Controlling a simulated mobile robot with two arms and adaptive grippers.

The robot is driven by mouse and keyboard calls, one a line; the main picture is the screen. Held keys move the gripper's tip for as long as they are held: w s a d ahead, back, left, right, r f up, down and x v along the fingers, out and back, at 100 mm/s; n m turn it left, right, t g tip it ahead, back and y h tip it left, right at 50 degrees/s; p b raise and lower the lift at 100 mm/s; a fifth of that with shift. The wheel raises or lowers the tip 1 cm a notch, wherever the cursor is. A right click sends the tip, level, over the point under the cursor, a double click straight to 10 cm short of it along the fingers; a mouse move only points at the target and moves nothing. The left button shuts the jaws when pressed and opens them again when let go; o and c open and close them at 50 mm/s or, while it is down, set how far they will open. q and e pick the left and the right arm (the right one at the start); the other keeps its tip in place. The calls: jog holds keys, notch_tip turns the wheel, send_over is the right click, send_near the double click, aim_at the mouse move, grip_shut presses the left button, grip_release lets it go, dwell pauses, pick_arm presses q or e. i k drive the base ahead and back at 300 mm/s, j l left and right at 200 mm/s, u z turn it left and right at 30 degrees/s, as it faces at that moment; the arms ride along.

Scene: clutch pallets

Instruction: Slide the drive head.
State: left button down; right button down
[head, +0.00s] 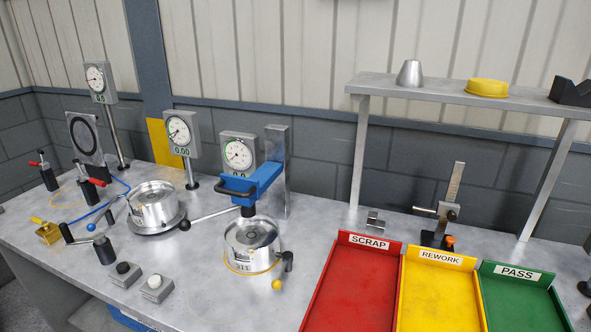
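What looks like the drive head (257,183) is a blue block with a black handle (235,188) on its left front. I cannot tell whether the spindle touches the fixture. A long lever with a dark ball (185,224) reaches out to its left. Neither of my grippers is in view.
A second round fixture (154,205) and dial gauges (181,132) stand to the left. Toggle clamps (89,185) crowd the far left. Red (311,318), yellow (440,258) and green (517,271) trays lie at right. A raised shelf (440,94) stands behind them.

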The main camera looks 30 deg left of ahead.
aim_at(243, 191)
jog(key=u, duration=1.35)
jog(key=k+l, duration=0.15)
jog(key=l, duration=0.2)
jog(key=k+l, duration=0.15)
jog(key=l, duration=0.25)
jog(key=u, duration=0.05)
